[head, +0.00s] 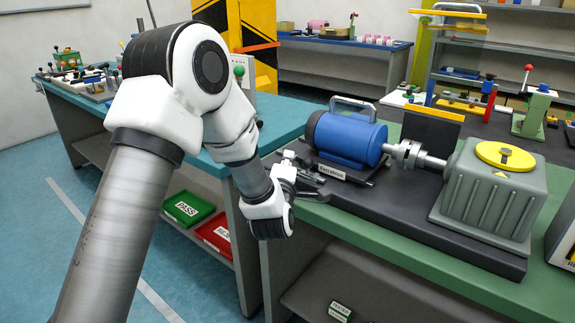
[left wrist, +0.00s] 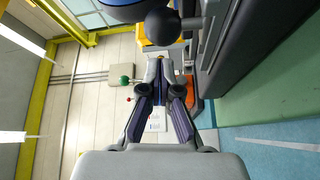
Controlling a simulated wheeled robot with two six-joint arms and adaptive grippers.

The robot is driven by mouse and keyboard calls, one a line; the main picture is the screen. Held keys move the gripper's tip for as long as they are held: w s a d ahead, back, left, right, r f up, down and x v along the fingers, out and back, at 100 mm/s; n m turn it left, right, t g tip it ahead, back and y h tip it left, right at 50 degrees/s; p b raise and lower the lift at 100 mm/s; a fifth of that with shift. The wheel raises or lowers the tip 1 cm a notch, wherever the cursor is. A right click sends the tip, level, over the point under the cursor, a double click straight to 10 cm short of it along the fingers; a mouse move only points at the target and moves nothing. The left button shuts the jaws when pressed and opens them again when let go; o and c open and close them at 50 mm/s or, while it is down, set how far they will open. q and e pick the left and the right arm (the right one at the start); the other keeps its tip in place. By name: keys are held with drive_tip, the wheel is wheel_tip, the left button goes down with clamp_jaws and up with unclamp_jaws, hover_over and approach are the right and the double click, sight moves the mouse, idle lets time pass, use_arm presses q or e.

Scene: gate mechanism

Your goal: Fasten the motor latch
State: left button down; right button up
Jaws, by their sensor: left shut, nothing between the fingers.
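The blue motor (head: 345,138) with a grey handle lies on a dark base plate (head: 400,212), in line with a metal coupling (head: 405,154) and a grey gearbox (head: 495,190). A labelled plate (head: 332,172) sits at the motor's front foot; the label is too small to read surely. I cannot make out the latch's state. My left gripper (head: 308,190) is at the left end of the base, in front of the motor. In the left wrist view its fingers (left wrist: 159,68) converge, empty. A dark round knob (left wrist: 163,27) shows just beyond them. My right gripper is out of view.
The green bench (head: 450,285) has a clear front edge. A blue bench (head: 215,160) stands at the left, with green (head: 188,208) and red (head: 215,235) trays on its lower shelf. Other fixtures stand behind.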

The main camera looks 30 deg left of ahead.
use_arm(q)
drive_tip(key=a+b+v, duration=0.1)
drive_tip(key=v, duration=0.9)
drive_tip(key=shift+s, duration=0.2)
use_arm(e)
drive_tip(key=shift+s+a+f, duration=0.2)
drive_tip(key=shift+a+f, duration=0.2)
use_arm(q)
drive_tip(key=shift+a, duration=0.15)
